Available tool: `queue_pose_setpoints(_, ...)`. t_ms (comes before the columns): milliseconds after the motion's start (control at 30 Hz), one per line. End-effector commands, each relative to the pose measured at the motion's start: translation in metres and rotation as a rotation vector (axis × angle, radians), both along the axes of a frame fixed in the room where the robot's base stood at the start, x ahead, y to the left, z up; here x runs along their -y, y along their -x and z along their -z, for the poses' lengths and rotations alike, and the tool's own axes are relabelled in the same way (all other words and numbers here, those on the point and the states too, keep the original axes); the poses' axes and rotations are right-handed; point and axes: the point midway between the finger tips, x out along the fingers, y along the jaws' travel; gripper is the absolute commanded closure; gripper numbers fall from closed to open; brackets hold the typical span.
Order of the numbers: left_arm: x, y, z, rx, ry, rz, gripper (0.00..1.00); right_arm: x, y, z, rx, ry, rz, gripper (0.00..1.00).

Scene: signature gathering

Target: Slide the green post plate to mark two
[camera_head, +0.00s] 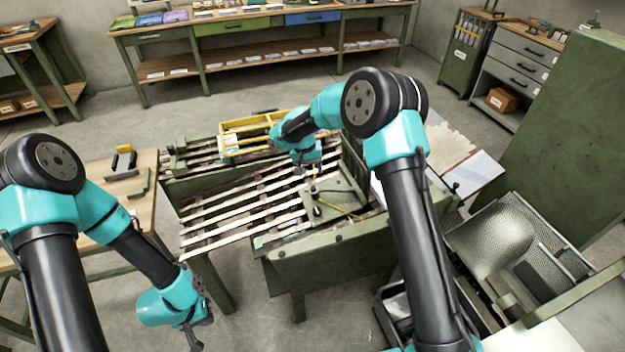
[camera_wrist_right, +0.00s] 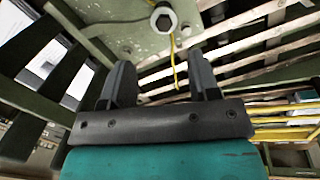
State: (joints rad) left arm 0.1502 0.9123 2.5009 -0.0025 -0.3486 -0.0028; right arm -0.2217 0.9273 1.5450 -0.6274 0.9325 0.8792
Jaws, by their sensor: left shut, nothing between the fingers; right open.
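The green post plate (camera_head: 345,198) lies on the right end of the slatted green bench. It carries a small upright post, and a yellow cord lies on it. In the right wrist view the plate (camera_wrist_right: 115,28) fills the top, with the hex-headed post (camera_wrist_right: 163,18) beyond the fingertips, in line with the gap between them. My right gripper (camera_head: 313,178) points down above the plate's left part; its fingers are open and empty (camera_wrist_right: 162,75). My left gripper (camera_head: 195,335) is shut and empty, low at the left front, away from the bench. I cannot make out the numbered marks.
A yellow rack (camera_head: 250,135) stands at the bench's back, behind my right forearm. Light slats (camera_head: 235,215) run left of the plate with gaps between them. A wooden table (camera_head: 125,190) is at left, and a wire mesh basket (camera_head: 500,235) at right.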

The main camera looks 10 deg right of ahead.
Motion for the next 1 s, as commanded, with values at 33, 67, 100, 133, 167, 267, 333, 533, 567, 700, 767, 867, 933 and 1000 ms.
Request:
queue_pose_setpoints(33, 0.000, 0.000, 0.000, 0.000, 0.000, 0.000, 1.00, -0.002, -0.001, -0.012, 0.004, -0.001, -0.001, 0.44)
queue_pose_setpoints(67, 0.000, 0.000, 0.000, 0.000, 0.000, 0.000, 1.00, -0.003, -0.001, -0.017, 0.003, 0.000, 0.000, 0.44)
queue_pose_setpoints(100, 0.000, 0.000, 0.000, 0.000, 0.000, 0.000, 1.00, -0.004, -0.001, -0.023, 0.003, -0.001, 0.000, 0.44)
queue_pose_setpoints(133, 0.000, 0.000, 0.000, 0.000, 0.000, 0.000, 1.00, -0.005, -0.001, -0.028, 0.003, -0.001, 0.000, 0.44)
queue_pose_setpoints(167, 0.000, 0.000, 0.000, 0.000, 0.000, 0.000, 1.00, -0.005, -0.002, -0.033, 0.003, 0.000, 0.000, 0.44)
queue_pose_setpoints(267, 0.000, 0.000, 0.000, 0.000, 0.000, 0.000, 1.00, -0.007, -0.002, -0.045, 0.002, -0.001, 0.001, 0.44)
queue_pose_setpoints(333, 0.000, 0.000, 0.000, 0.000, 0.000, 0.000, 1.00, -0.008, -0.002, -0.050, 0.001, 0.000, 0.000, 0.44)
queue_pose_setpoints(533, 0.000, 0.000, 0.000, 0.000, 0.000, 0.000, 1.00, -0.009, -0.002, -0.054, 0.000, 0.000, 0.000, 0.44)
queue_pose_setpoints(567, 0.000, 0.000, 0.000, 0.000, 0.000, 0.000, 1.00, -0.009, -0.002, -0.054, 0.000, 0.000, 0.000, 0.44)
queue_pose_setpoints(700, 0.000, 0.000, 0.000, 0.000, 0.000, 0.000, 1.00, -0.009, -0.002, -0.054, 0.000, 0.000, 0.000, 0.44)
queue_pose_setpoints(767, 0.000, 0.000, 0.000, 0.000, 0.000, 0.000, 1.00, -0.009, -0.002, -0.054, 0.000, 0.000, 0.000, 0.44)
queue_pose_setpoints(867, 0.000, 0.000, 0.000, 0.000, 0.000, 0.000, 1.00, -0.008, -0.002, -0.054, 0.000, 0.000, 0.000, 0.44)
queue_pose_setpoints(933, 0.000, 0.000, 0.000, 0.000, 0.000, 0.000, 1.00, -0.007, 0.000, -0.052, -0.002, -0.005, -0.001, 0.44)
queue_pose_setpoints(1000, 0.000, 0.000, 0.000, 0.000, 0.000, 0.000, 1.00, -0.003, 0.004, -0.049, -0.012, -0.023, -0.007, 0.44)
